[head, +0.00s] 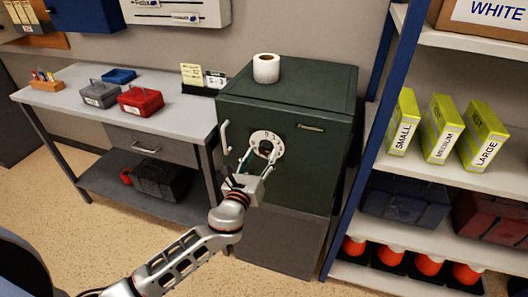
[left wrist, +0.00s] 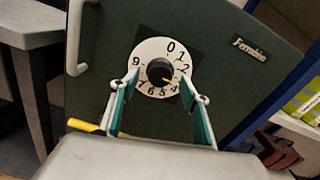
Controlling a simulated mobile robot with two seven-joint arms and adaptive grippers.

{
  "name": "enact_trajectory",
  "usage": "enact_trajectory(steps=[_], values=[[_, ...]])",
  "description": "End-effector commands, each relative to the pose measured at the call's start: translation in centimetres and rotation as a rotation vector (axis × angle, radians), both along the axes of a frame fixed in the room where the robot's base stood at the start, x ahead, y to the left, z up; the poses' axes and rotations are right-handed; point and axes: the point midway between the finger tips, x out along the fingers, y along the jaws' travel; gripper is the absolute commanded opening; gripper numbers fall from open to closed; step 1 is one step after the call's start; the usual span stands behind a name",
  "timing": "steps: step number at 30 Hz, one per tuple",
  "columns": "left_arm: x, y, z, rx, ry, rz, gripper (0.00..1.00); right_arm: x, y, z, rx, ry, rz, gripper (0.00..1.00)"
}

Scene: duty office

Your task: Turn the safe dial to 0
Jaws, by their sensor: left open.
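The green safe (head: 310,165) stands right of the desk, with its front door facing me. It also shows in the left wrist view (left wrist: 225,75). Its white numbered dial ring (left wrist: 147,49) surrounds a black knob (left wrist: 160,71). The knob's yellow mark points right and down, near the 3 and 4; the 0 is at the upper right of the ring. In the head view the dial (head: 275,139) is partly hidden behind my fingers. My left gripper (head: 258,161) is open in front of the dial, its fingers on either side of the knob. Contact cannot be told. My right gripper is not in view.
A pale door handle (head: 224,137) stands out left of the dial. A paper roll (head: 266,68) sits on the safe. The desk (head: 75,105) is on the left; a shelf rack with yellow boxes (head: 441,130) stands close on the right. Open floor (head: 60,215) lies in front.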

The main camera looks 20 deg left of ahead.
Motion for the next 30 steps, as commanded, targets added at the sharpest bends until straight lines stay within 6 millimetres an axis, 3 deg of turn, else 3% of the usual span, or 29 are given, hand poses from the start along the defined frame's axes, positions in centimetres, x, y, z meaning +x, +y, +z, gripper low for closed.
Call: enact_trajectory(steps=[6,15,16,20,30], values=[[2.1,-0.1,0.0,-0.002,0.001,0.000,0.46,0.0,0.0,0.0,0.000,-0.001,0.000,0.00],[2.4,-0.1,0.0,-0.003,0.001,0.000,0.46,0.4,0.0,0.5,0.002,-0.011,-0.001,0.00],[2.4,-0.1,0.0,-0.003,0.001,0.000,0.43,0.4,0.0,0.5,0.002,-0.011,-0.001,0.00],[2.3,-0.1,0.0,-0.003,0.001,0.000,0.10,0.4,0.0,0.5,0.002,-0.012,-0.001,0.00],[2.3,-0.1,-0.1,-0.025,0.002,0.000,0.08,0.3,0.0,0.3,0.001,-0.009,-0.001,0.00]])
